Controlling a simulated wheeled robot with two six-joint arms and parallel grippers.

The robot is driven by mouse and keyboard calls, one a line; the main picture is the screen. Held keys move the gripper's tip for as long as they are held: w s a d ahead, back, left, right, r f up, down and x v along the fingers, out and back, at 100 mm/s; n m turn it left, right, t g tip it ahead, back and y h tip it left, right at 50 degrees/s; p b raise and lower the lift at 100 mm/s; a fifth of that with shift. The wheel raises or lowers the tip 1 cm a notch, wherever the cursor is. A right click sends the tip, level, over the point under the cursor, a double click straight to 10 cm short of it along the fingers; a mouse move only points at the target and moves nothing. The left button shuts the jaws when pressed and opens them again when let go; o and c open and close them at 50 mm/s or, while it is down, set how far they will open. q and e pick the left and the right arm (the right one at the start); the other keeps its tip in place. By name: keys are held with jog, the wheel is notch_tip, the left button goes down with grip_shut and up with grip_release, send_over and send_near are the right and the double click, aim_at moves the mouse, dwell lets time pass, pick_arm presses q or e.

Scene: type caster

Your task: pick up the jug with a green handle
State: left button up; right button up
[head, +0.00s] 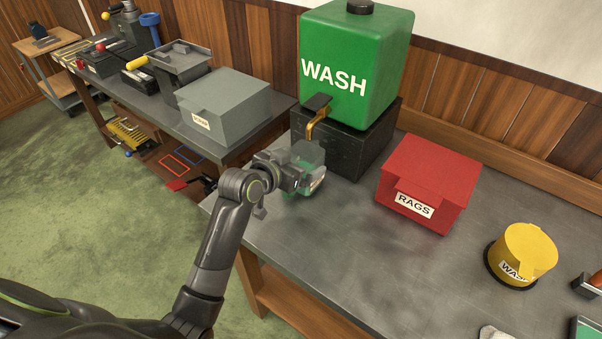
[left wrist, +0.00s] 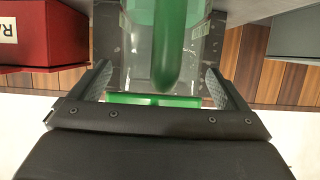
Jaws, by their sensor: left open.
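The jug (head: 308,153) is clear and stands on the grey bench in front of the wash tank's black stand, partly hidden by my left gripper. In the left wrist view its green handle (left wrist: 172,50) runs down the middle of the picture, with the clear body behind it. My left gripper (head: 303,181) is at the jug. In the left wrist view the fingers of my left gripper (left wrist: 158,86) are spread apart, one on each side of the handle, with gaps showing between. I cannot tell how deep the handle sits between them. My right gripper is not in view.
The green WASH tank (head: 355,65) with a brass tap stands on a black block (head: 352,150) just behind the jug. A red RAGS box (head: 430,180) and a yellow tub (head: 525,250) stand to the right. A grey lidded bin (head: 225,105) is on the left bench.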

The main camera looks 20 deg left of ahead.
pick_arm(q)
jog(key=c, duration=1.7)
jog(key=shift+r, duration=0.1)
